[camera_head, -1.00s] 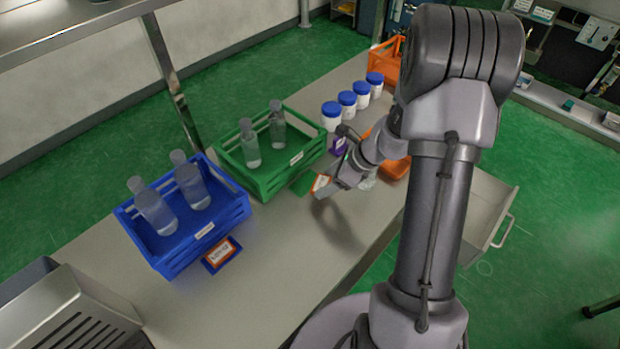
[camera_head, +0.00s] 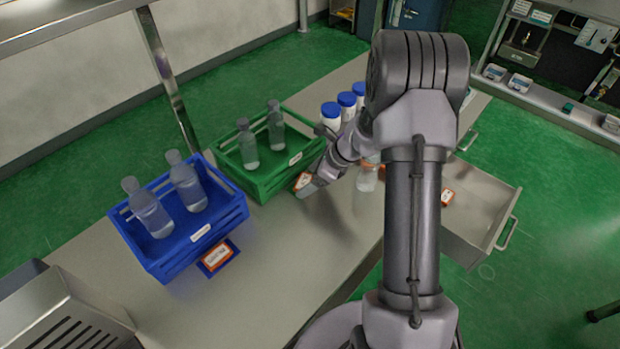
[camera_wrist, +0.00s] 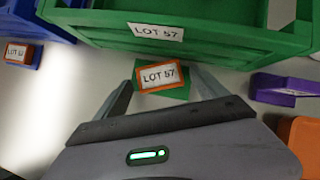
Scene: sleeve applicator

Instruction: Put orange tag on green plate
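The orange tag (camera_wrist: 151,77) has a white label reading LOT 57. In the wrist view it sits between the two fingers of my gripper (camera_wrist: 163,72), which are close at its sides, so it looks held. The green plate (camera_wrist: 178,93) lies just beneath it on the bench, in front of the green crate (camera_wrist: 220,32). The tag covers much of the plate and looks slightly turned against it; I cannot tell whether they touch. In the head view my gripper (camera_head: 311,187) and the tag (camera_head: 302,181) are low beside the green crate, and the plate is mostly hidden.
A blue crate (camera_head: 148,262) with bottles stands left, an orange tag on a blue plate (camera_head: 233,253) before it. A purple plate (camera_wrist: 270,80) with a label and an orange object (camera_wrist: 304,140) lie right. White jars (camera_head: 331,118) stand behind my arm. An open drawer (camera_head: 485,215) juts out right.

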